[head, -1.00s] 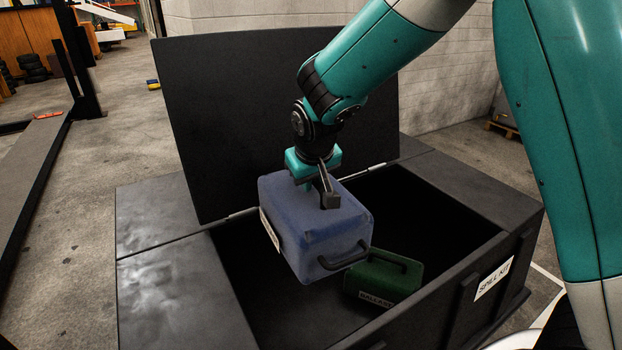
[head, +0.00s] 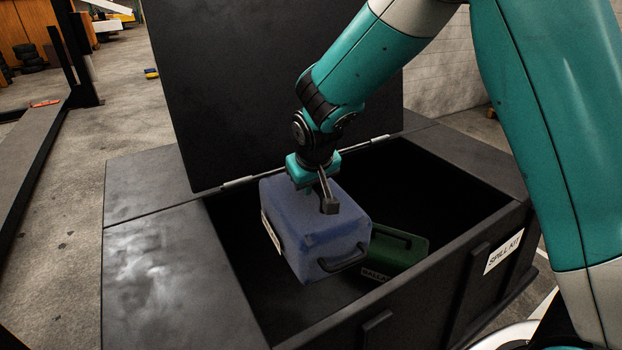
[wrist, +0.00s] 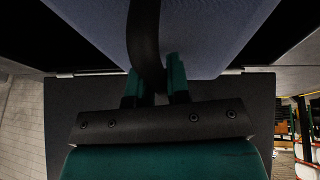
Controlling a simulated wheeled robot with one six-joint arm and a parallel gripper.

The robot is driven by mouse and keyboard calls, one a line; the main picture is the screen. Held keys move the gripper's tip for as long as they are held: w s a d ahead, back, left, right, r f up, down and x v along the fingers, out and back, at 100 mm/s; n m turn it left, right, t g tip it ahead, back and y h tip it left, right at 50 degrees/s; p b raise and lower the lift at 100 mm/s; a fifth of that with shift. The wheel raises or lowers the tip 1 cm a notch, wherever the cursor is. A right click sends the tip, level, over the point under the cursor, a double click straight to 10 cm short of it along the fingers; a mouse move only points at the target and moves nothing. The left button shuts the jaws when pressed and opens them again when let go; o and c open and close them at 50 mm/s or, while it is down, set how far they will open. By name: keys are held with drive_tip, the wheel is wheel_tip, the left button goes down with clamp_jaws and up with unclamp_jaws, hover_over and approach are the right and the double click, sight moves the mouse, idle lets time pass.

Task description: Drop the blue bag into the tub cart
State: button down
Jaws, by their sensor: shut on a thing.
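The blue bag (head: 305,222) is a soft-edged box with a dark handle on its near side and a white label on its left side. My gripper (head: 325,192) is shut on the bag's top strap and holds it hanging over the open dark bin. In the wrist view, the gripper's fingers (wrist: 157,85) close around the black strap, with the blue bag (wrist: 205,40) beyond. The open dark bin (head: 487,232) has a "SPILL KIT" label on its front. I cannot tell whether this bin is the tub cart.
A green box (head: 400,252) with a dark handle and a white label lies inside the bin, just right of the blue bag. The raised lid (head: 280,90) stands behind the opening. Open concrete floor (head: 75,220) lies to the left.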

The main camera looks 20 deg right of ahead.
drive_tip(key=shift+f+b, duration=3.65)
drive_tip(key=shift+f, duration=1.55)
drive_tip(key=c, duration=1)
unclamp_jaws()
drive_tip(key=shift+s+f, duration=0.1)
drive_tip(key=shift+f, duration=0.05)
drive_tip(key=b+v, duration=0.1)
drive_tip(key=v, duration=1.6)
drive_tip(key=shift+r, duration=0.35)
drive_tip(key=s+a+f+n+g+y, duration=0.1)
drive_tip(key=s, duration=0.6)
drive_tip(key=s+a+n+g+y, duration=0.1)
drive_tip(key=s+n+g+y, duration=0.1)
drive_tip(key=s, duration=0.6)
drive_tip(key=s+a+f+n+g+y, duration=0.1)
drive_tip(key=s+n+y, duration=0.1)
drive_tip(key=s, duration=0.6)
drive_tip(key=shift+a+f+g, duration=0.15)
drive_tip(key=shift+f+g, duration=0.15)
drive_tip(key=shift+g, duration=0.1)
